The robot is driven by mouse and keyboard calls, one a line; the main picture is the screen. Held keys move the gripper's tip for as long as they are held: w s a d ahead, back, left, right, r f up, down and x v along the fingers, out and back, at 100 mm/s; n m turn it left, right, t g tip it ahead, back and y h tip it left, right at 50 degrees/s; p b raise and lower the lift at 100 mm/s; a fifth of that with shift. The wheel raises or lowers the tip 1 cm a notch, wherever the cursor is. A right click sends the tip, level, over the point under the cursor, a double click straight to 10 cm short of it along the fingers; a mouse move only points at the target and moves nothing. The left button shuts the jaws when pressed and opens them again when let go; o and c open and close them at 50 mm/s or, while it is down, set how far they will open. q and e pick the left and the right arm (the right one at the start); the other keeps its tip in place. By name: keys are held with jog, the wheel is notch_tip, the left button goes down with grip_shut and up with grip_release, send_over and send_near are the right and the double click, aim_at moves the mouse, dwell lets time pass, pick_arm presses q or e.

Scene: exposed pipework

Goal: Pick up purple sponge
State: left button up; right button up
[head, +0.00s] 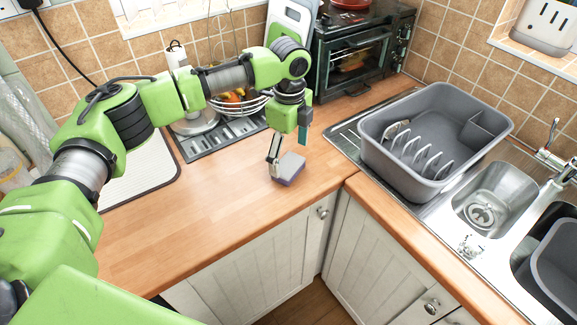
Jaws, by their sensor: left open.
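The purple sponge (292,166) lies on the wooden worktop near its front edge, by the corner. It has a greyish top and a purple side. My left gripper (287,158) comes down over it from above, fingers pointing down and apart. One finger is at the left side of the sponge, with its tip low near the worktop. The other finger is higher, behind and to the right of the sponge. I cannot tell whether either finger touches it. My right gripper is out of view.
A grey dish tub (412,166) stands on the steel drainer at the right, beside the sink (492,204). A small oven (352,62) and a wire fruit basket (238,104) stand behind. The worktop left of the sponge is clear.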

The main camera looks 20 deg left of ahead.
aim_at(288, 164)
pick_arm(q)
notch_tip(288, 164, down, 4)
jog(key=shift+a+r+p, duration=0.15)
jog(key=shift+p, duration=0.35)
jog(key=shift+f, duration=0.25)
jog(key=c, duration=0.9)
jog(key=shift+c, duration=0.2)
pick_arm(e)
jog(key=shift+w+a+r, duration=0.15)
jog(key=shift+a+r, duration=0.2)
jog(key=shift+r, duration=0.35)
pick_arm(q)
jog(key=shift+c, duration=0.5)
jog(key=shift+r, duration=0.1)
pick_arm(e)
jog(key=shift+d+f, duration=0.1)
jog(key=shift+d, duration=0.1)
